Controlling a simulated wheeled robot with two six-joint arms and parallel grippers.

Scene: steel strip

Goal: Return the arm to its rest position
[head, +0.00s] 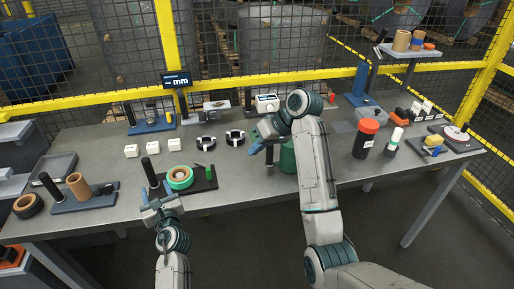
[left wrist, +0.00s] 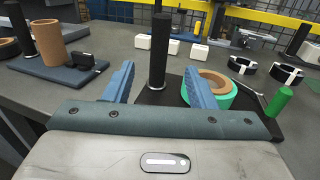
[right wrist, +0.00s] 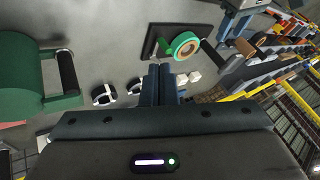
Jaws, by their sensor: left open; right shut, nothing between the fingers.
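My right arm reaches in over the middle of the table, and its gripper (head: 262,136) is above the table near the dark green container (head: 287,157). In the right wrist view the blue fingers of the right gripper (right wrist: 160,84) are together with nothing between them. My left gripper (head: 160,198) is at the front edge of the table, by the black board (head: 204,185). In the left wrist view the left gripper's blue fingers (left wrist: 156,88) are apart, and a black post (left wrist: 158,60) stands beyond the gap. No object is held by either gripper.
On the black board lies a green ring with a tan core (head: 180,177). White blocks (head: 131,151) and black-and-white rings (head: 207,143) stand behind it. An orange-and-black jar (head: 366,138) and a white-capped bottle (head: 393,142) are on the right. The front right table surface is clear.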

